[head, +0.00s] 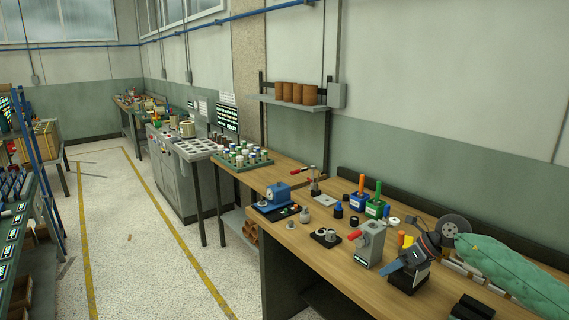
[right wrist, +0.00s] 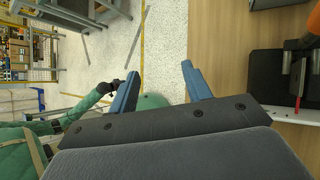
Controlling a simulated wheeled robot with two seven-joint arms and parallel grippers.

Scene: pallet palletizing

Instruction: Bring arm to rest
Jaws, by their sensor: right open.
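My right gripper (head: 393,266) is at the lower right of the head view, over the near part of the wooden workbench (head: 345,254). Its blue fingers stand apart in the right wrist view (right wrist: 158,80), and nothing shows between them. My right arm, in green, comes in from the right edge of the head view. My left gripper is absent from the head view. In the right wrist view, a green limb with a dark end that looks like my left gripper (right wrist: 106,87) is partly hidden behind a blue finger; its jaws cannot be made out.
A grey block with a red handle (head: 369,246) stands close beside my right gripper. Green and blue tool holders (head: 375,208) and a blue device (head: 278,196) stand further along the bench. A shelf (head: 290,101) hangs on the wall.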

